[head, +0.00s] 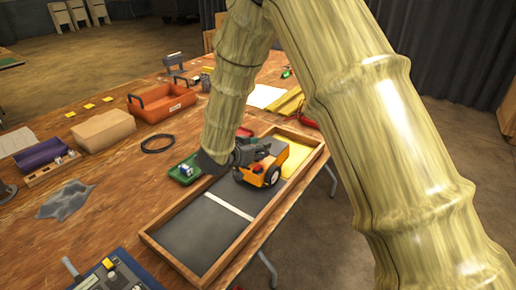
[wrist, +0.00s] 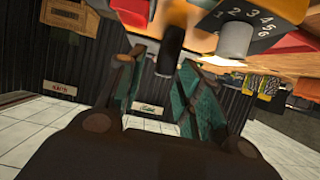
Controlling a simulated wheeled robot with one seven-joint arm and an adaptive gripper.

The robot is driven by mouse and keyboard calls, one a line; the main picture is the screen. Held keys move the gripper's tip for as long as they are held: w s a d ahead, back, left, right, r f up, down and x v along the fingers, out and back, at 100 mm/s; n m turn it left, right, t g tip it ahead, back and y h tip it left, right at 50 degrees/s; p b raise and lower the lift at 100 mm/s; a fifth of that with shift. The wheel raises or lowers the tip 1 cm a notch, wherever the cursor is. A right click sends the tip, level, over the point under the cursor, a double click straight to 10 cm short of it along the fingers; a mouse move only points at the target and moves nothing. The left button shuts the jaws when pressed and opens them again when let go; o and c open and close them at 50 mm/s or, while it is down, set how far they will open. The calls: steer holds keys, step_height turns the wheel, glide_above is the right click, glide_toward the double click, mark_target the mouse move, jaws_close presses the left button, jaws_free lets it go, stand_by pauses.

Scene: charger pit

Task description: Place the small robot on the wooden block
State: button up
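The small robot (head: 263,168) is orange with dark wheels and sits in a wood-framed tray (head: 170,256) with a dark floor, a white stripe and a yellow far end. My gripper (head: 256,153) is right at its upper left side; my arm hides part of the area. In the wrist view my gripper (wrist: 160,88) has its two teal-padded fingers apart, with nothing clearly held between them. Orange and dark parts show close above the fingers. A tan block (head: 104,130) lies on the table at the left; I cannot tell whether it is wood.
An orange toolbox (head: 161,102) stands behind the tray. A green tray (head: 184,172) with small items is beside the frame.

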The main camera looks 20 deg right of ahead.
steer(key=shift+r, duration=0.3)
steer(key=v, duration=1.2)
steer(key=shift+f, duration=0.2)
stand_by(0.6)
